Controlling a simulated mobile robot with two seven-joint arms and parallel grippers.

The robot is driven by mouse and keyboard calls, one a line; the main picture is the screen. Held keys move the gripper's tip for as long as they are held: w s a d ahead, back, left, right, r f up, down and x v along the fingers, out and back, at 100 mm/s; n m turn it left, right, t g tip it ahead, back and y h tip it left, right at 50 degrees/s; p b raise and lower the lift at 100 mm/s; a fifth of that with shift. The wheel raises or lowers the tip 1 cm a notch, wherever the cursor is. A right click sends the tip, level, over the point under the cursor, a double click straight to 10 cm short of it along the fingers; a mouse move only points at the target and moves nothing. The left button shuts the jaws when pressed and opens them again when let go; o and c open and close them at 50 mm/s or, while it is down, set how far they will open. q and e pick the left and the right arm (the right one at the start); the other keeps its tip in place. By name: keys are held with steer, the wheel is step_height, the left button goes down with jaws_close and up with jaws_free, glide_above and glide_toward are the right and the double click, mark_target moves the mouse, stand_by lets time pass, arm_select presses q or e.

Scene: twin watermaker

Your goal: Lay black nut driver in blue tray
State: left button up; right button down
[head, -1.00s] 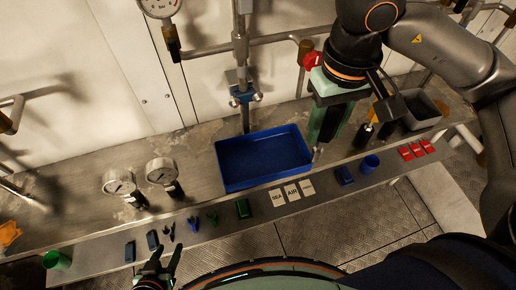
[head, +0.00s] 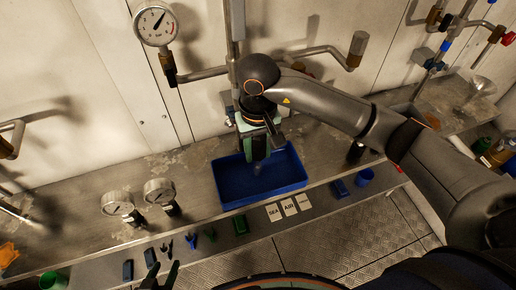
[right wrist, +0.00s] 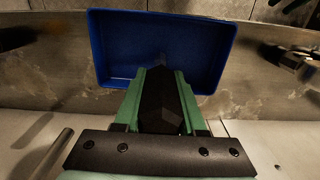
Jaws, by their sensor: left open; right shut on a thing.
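The blue tray (head: 290,178) stands on the metal bench in the head view, and it fills the upper middle of the right wrist view (right wrist: 112,30). My right gripper (head: 259,150) is over the tray, pointing down. It is shut on the black nut driver (right wrist: 161,103), whose dark body shows between the green fingers in the right wrist view. A small greyish tip (head: 257,168) shows below the fingers, over the tray's floor; whether it touches the floor I cannot tell. My left gripper (head: 160,276) is open and empty at the lower left edge.
Two gauges (head: 118,203) (head: 159,191) stand left of the tray. Small clips, a green block (head: 240,225) and white label cards (head: 289,207) lie along the front ledge. A blue cup (head: 365,177) is at right. A pipe rises behind the tray.

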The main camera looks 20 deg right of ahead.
steer(key=shift+f, duration=0.3)
steer(key=shift+f+b, duration=0.25)
steer(key=shift+b, duration=0.1)
steer(key=shift+c, duration=2.4)
jaws_free()
steer(key=shift+r, duration=0.1)
step_height(320, 180, up, 12)
steer(key=shift+r, duration=0.15)
